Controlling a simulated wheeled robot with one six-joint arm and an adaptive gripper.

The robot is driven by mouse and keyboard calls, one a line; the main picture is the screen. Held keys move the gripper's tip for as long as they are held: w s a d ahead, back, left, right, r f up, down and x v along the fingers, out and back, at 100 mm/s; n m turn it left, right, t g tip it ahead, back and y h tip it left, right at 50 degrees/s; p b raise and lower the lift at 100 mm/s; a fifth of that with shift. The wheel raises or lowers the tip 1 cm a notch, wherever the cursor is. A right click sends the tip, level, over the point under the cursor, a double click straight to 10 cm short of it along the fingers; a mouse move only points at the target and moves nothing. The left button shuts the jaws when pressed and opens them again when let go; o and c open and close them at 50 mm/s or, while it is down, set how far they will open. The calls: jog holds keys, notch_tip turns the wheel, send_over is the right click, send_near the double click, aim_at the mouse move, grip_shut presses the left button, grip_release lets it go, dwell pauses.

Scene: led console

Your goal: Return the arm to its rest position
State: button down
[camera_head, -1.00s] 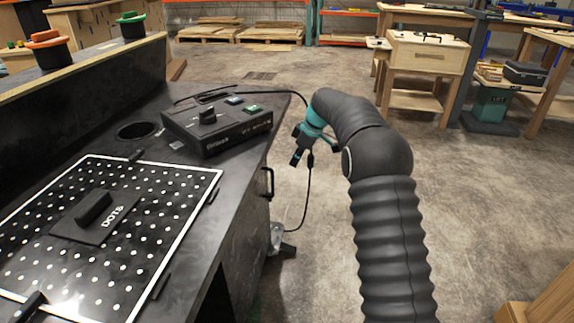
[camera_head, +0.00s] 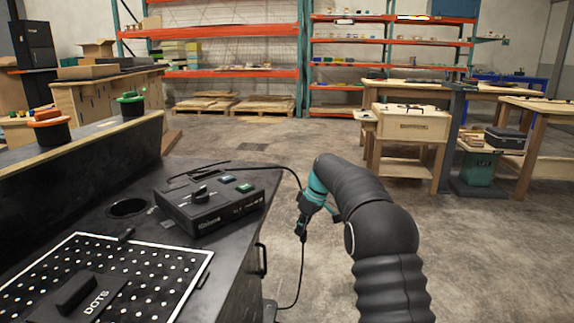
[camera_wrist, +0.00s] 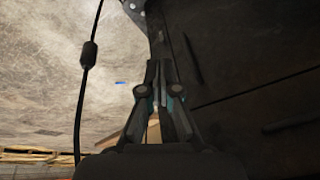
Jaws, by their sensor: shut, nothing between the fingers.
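My gripper (camera_head: 301,228) hangs at the end of my dark, ribbed arm, just right of the black console table (camera_head: 232,255) in the head view. It points down, clear of the table's edge. In the wrist view my gripper (camera_wrist: 158,66) has its fingers together with nothing between them. The LED console box (camera_head: 215,203), black with a knob and a green button, sits on the table to the left of my gripper, apart from it. A black cable runs from behind the box and hangs down close to my gripper.
A white-dotted board (camera_head: 115,275) with a black DOTS block (camera_head: 82,298) lies on the table. An orange button (camera_head: 48,118) and a green button (camera_head: 130,98) stand on the ledge. Wooden workbenches (camera_head: 410,125) and orange shelving stand behind. The concrete floor right of the table is open.

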jog(key=s+d+r+m+t+h, duration=0.1)
jog(key=s+d+r+m, duration=0.1)
jog(key=s, duration=1.4)
jog(key=s+d+r+m+t+h, duration=0.1)
jog(key=s+d+m, duration=0.4)
jog(key=s, duration=1.1)
jog(key=s+d+r+m+t+h, duration=0.1)
jog(key=s+d+r+m+t, duration=0.1)
jog(key=s, duration=1.3)
jog(key=shift+s+d+r+m+t+h, duration=0.35)
jog(key=shift+d+r+m, duration=0.35)
jog(key=shift+d+r, duration=0.7)
jog(key=shift+a+r, duration=0.25)
jog(key=shift+a, duration=0.05)
